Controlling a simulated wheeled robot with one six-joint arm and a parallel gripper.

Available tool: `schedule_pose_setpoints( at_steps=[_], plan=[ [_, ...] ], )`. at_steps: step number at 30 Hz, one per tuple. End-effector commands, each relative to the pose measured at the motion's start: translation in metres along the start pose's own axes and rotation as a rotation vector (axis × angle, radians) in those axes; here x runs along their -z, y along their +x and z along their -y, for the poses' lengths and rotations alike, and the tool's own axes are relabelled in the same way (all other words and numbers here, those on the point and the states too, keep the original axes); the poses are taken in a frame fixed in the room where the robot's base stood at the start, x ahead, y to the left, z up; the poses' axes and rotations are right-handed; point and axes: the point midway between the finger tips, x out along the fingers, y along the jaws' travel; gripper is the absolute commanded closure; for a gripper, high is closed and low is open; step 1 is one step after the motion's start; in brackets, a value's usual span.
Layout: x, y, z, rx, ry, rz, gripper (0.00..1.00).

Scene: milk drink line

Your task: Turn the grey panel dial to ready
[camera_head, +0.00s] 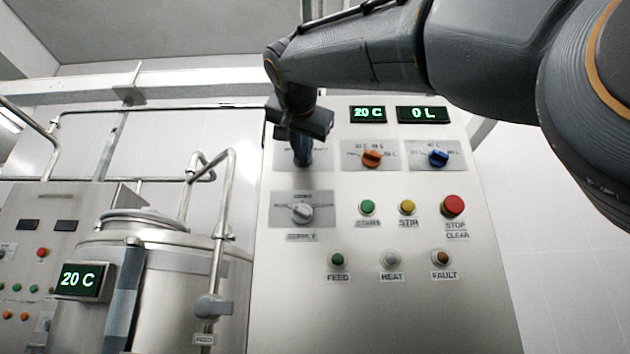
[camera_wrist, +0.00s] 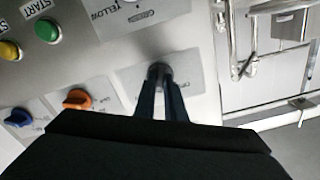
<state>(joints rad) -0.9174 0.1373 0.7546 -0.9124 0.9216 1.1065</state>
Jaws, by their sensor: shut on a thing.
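My gripper (camera_head: 303,160) is at the upper left plate of the tall control panel (camera_head: 400,300). In the wrist view its two dark fingers (camera_wrist: 162,82) are shut on a dark grey dial (camera_wrist: 158,70) on a grey plate (camera_wrist: 196,70). The fingers hide most of this dial, and I cannot read its setting. In the head view my gripper covers the dial, and only the edges of its plate (camera_head: 281,157) show.
A light grey supply dial (camera_head: 302,213) is just below. To the right are an orange dial (camera_head: 372,159), a blue dial (camera_head: 438,158) and a red stop button (camera_head: 453,205). Displays read 20 C (camera_head: 368,114) and 0 L (camera_head: 423,114). A steel tank (camera_head: 175,270) stands left.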

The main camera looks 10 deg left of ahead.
Motion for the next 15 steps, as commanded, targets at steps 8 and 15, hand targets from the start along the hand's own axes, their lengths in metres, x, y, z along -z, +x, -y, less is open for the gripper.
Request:
schedule_pose_setpoints(
  at_steps=[8, 15],
  plan=[
    [-0.0029, 0.0011, -0.0001, -0.001, 0.204, 0.003, 1.0],
    [-0.0023, 0.0009, 0.0, -0.001, 0.31, 0.003, 1.0]
  ],
)
